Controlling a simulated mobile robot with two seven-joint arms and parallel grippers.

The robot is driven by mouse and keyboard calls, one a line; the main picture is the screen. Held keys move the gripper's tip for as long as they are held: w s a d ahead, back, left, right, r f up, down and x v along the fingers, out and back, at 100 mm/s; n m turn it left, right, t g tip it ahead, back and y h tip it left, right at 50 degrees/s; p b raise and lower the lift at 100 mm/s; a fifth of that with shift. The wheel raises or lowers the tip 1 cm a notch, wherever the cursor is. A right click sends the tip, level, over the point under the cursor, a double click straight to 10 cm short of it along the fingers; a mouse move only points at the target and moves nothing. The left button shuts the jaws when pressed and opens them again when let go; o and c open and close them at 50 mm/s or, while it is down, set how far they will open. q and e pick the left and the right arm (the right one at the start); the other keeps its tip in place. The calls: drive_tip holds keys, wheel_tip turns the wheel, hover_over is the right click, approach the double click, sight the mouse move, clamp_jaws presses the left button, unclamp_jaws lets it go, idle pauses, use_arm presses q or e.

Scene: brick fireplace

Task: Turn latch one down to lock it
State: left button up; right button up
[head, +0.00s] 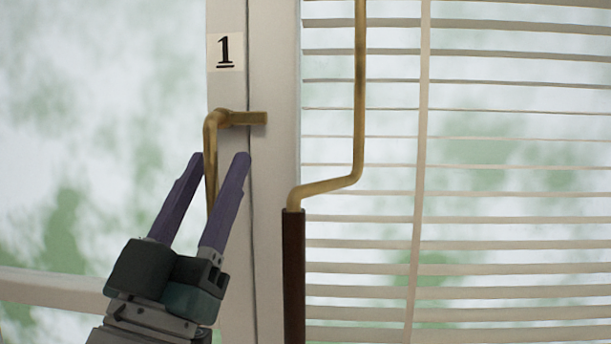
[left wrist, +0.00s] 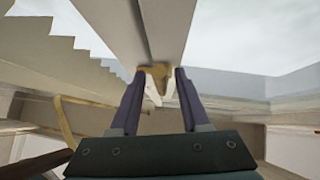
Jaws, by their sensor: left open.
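Latch one is a brass latch (head: 240,118) on the white window frame, under a label (head: 225,52) with the number 1. Its handle bends at the left and hangs down, and its short plate points right across the gap in the frame. My left gripper (head: 221,163) is open, with its two purple fingers pointing up. In the head view the latch handle shows between the fingers; I cannot tell whether they touch it. In the left wrist view the brass latch (left wrist: 157,72) shows between the fingertips. The handle's lower end is hidden behind the gripper. My right gripper is not in view.
A brass crank rod (head: 359,95) with a dark brown grip (head: 293,270) hangs just right of the latch. White blinds (head: 500,190) fill the right side. A window pane (head: 80,130) lies left of the frame.

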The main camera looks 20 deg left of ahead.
use_arm(q)
drive_tip(key=b+v, duration=0.4)
drive_tip(key=v, duration=0.6)
